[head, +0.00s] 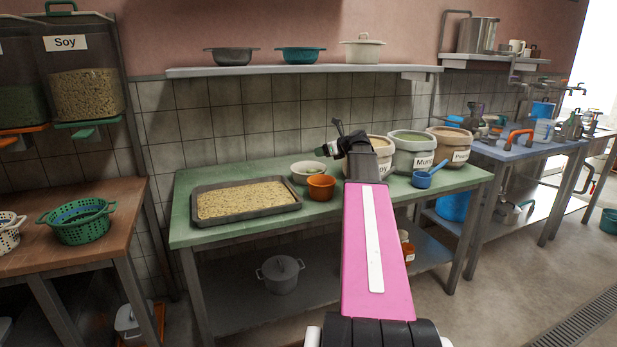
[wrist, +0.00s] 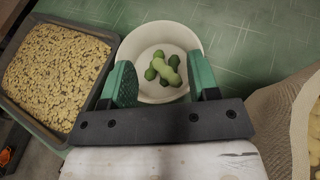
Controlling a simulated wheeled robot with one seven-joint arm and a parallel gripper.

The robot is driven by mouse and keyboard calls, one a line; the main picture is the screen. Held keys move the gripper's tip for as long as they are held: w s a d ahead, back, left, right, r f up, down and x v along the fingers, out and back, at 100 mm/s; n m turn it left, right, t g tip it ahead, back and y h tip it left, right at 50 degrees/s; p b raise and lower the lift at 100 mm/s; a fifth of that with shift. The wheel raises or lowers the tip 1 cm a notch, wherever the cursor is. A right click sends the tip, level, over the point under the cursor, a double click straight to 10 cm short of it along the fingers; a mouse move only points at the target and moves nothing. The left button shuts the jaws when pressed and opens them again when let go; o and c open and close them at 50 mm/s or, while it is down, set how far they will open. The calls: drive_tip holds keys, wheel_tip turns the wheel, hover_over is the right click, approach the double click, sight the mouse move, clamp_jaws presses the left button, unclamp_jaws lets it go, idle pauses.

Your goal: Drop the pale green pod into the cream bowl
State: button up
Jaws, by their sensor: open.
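The cream bowl (head: 300,167) stands on the green table, behind a small orange bowl. In the wrist view the cream bowl (wrist: 143,42) lies beneath and between my fingers. The pale green pod (wrist: 171,72) shows inside the bowl's outline, over several darker green pods (wrist: 159,56). I cannot tell whether it rests on them. My gripper (wrist: 163,84) is open, its green fingers apart on either side of the bowl, with nothing touching their inner faces. In the head view my gripper (head: 325,150) is just above the bowl's right side.
A tray of soybeans (head: 245,198) lies left of the bowl. The orange bowl (head: 320,187) is close in front. Several labelled sacks (head: 412,152) and a blue scoop (head: 424,179) stand to the right. A wall shelf (head: 300,70) with pots runs above the table.

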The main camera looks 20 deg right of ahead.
drive_tip(key=v, duration=0.7)
drive_tip(key=shift+s+d, duration=0.15)
